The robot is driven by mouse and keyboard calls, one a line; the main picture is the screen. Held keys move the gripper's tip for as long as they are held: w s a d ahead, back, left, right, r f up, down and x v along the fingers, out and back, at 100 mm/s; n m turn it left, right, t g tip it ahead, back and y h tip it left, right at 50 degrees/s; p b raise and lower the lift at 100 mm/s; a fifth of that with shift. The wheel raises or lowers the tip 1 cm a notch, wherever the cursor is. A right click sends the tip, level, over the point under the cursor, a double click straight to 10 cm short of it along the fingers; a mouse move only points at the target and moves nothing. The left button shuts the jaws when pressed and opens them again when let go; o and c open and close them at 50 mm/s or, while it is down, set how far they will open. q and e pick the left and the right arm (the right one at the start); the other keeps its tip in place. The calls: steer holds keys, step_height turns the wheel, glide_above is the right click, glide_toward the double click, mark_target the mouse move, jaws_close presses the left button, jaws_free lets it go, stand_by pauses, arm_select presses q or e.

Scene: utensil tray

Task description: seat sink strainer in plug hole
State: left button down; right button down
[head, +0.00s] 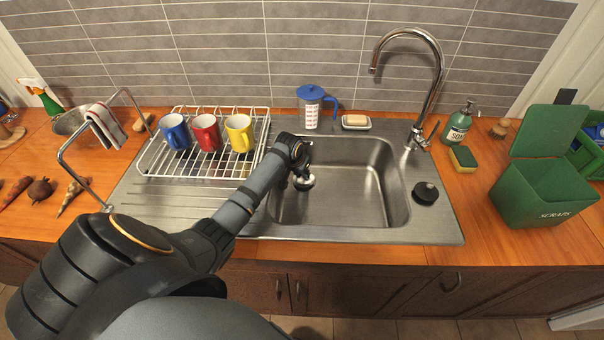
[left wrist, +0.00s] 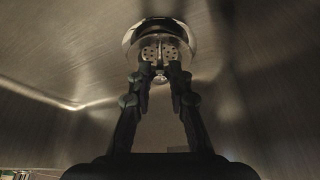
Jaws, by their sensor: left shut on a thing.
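The sink strainer is a shiny steel piece with small holes, seen in the left wrist view (left wrist: 152,52) just beyond the fingertips. My left gripper (left wrist: 160,72) is shut on its small knob. A bright round rim (left wrist: 130,38) surrounds the perforated part; I cannot tell whether the strainer is seated or still above the hole. In the head view my left gripper (head: 304,168) points down into the left part of the sink bowl, over a pale round piece with a dark middle (head: 304,185). The gripper hides part of it. My right gripper is not in view.
The steel sink bowl (head: 355,207) is otherwise empty. A black plug (head: 425,193) lies on its right ledge. A rack with mugs (head: 205,132) stands left; the tap (head: 432,100), soap dish (head: 356,123) and blue-lidded jug (head: 310,108) stand behind. A green scraps bin (head: 540,195) is at right.

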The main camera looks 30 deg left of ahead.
arm_select(q)
steer(key=shift+f, duration=0.35)
steer(key=shift+f, duration=0.45)
stand_by(0.8)
steer(key=c, duration=1.2)
jaws_free()
steer(key=shift+o, duration=0.2)
steer(key=shift+r, duration=0.1)
step_height(320, 180, up, 5)
steer(key=p, duration=0.5)
steer(key=shift+p, duration=0.35)
